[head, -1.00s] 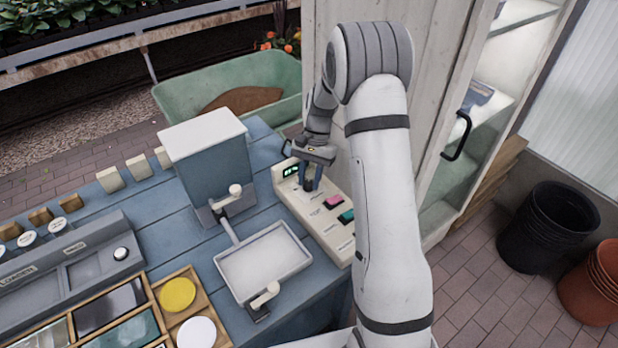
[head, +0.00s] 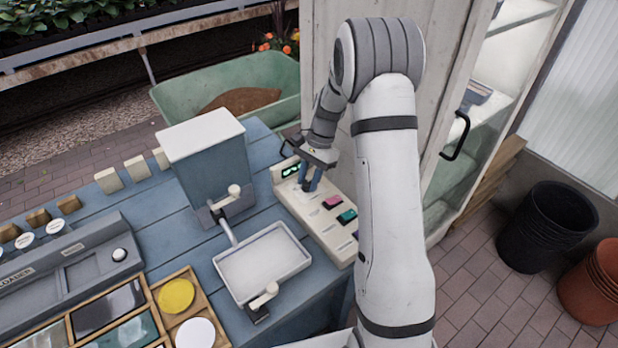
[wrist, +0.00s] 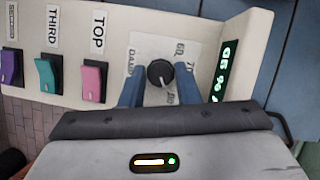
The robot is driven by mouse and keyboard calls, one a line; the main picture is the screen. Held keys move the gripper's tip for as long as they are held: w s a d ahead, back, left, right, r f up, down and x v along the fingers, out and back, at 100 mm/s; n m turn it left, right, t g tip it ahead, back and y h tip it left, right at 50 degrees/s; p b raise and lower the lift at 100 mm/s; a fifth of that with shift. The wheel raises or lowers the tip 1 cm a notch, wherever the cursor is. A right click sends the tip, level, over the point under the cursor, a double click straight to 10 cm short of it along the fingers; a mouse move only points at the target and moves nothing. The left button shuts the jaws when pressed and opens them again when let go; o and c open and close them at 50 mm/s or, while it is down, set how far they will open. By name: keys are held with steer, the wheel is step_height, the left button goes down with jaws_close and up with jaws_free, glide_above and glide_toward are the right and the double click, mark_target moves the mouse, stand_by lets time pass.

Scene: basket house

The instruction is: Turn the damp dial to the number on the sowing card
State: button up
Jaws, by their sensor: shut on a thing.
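The black damp dial (wrist: 160,73) sits on a white marked plate on the cream control panel (head: 322,225). My gripper (head: 309,186) is over the far end of the panel, its blue fingers pointing down. In the wrist view the two blue fingers of my gripper (wrist: 160,80) stand on both sides of the dial and are shut on it. The fingers hide parts of the printed numbers. A lit green display (wrist: 224,72) is beside the dial, its digits sideways and hard to read. I cannot make out a sowing card.
A pink switch (wrist: 93,82), a teal switch (wrist: 48,74) and a purple switch (wrist: 10,68) line the panel. In the head view a blue-grey box (head: 206,165) with a crank and a white tray (head: 263,262) stand left of the panel. A cabinet (head: 440,110) is behind my arm.

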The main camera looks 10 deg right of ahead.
steer(key=o, duration=1)
steer(key=v, duration=0.7)
steer(key=shift+d+r, duration=0.15)
steer(key=shift+r, duration=0.15)
steer(key=s+a+r+n+t+h, duration=0.25)
steer(key=s+r+n, duration=0.25)
steer(key=s+r, duration=0.65)
steer(key=s+n+t, duration=0.1)
steer(key=s+n, duration=0.1)
steer(key=s, duration=0.3)
steer(key=s+n+t, duration=0.1)
steer(key=s, duration=0.4)
steer(key=s+f+n+t+h, duration=0.1)
steer(key=s+n, duration=0.1)
steer(key=s, duration=0.3)
steer(key=shift+s+n, duration=0.3)
